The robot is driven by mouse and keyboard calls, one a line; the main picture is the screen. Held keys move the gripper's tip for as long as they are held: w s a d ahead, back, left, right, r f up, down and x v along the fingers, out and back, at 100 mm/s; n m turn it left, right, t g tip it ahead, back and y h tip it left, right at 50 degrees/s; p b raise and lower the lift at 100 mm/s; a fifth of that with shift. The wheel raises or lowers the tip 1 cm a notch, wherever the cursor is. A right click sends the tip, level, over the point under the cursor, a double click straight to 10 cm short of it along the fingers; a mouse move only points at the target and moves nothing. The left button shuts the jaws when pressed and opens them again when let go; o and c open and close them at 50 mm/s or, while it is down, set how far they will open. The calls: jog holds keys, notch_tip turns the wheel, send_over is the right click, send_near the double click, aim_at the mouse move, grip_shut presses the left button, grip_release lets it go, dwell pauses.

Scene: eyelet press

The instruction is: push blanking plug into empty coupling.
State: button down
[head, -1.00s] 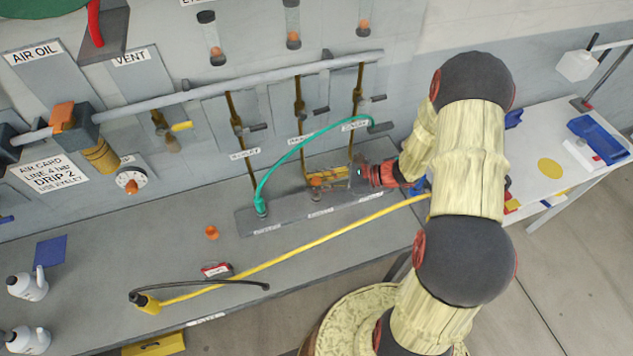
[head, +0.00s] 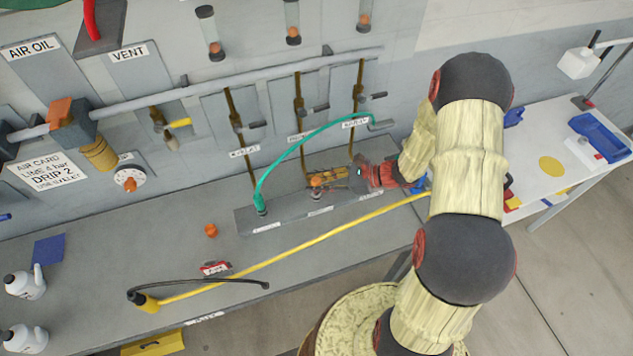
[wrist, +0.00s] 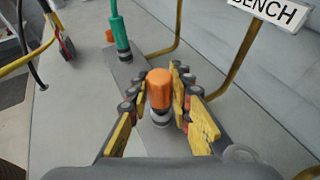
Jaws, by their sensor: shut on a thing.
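The orange blanking plug (wrist: 159,88) is between my gripper's fingers (wrist: 158,100) in the wrist view. My gripper (head: 325,181) is shut on it over the grey manifold block. A silver coupling (wrist: 160,118) is directly below the plug, in line with it; it also shows in the head view (head: 316,195). I cannot tell how deep the plug sits in it. The plug looks upright. A green hose (head: 259,199) ends in the coupling at the block's left end, also in the wrist view (wrist: 119,34). The block's right end is partly hidden by my gripper.
A second orange piece (head: 211,230) lies on the bench left of the block. A yellow hose (head: 290,253) with a black line runs along the bench front. Brown drop pipes (head: 299,100) and valve handles stand behind the block. White bottles (head: 25,285) stand at left.

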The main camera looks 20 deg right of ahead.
jog(key=shift+f+b, duration=0.5)
jog(key=shift+f, duration=0.25)
jog(key=c, duration=1.5)
grip_release()
jog(key=shift+c, duration=0.2)
jog(key=shift+r, duration=0.15)
jog(key=shift+r+p, duration=1.85)
jog(key=shift+r, duration=0.55)
